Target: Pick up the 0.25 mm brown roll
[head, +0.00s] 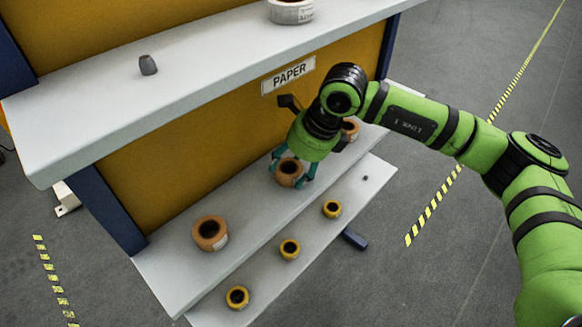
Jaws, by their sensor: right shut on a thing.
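Three brown rolls are on the middle shelf (175,281). One brown roll (210,233) with a white label stands alone at the left. A second brown roll (289,171) is between the fingers of my right gripper (292,177), which is shut on it, at or just above the shelf. A third brown roll (350,129) is behind the gripper and partly hidden by it. I cannot read any thickness on the labels. My left gripper is not in view.
Three small yellow rolls, one in front (237,297), stand on the lowest shelf (372,187) beside a tiny dark object (365,178). The upper shelf (100,120) overhangs with a grey piece (148,65) and a white roll (291,11). A PAPER sign (288,76) is on the yellow back panel.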

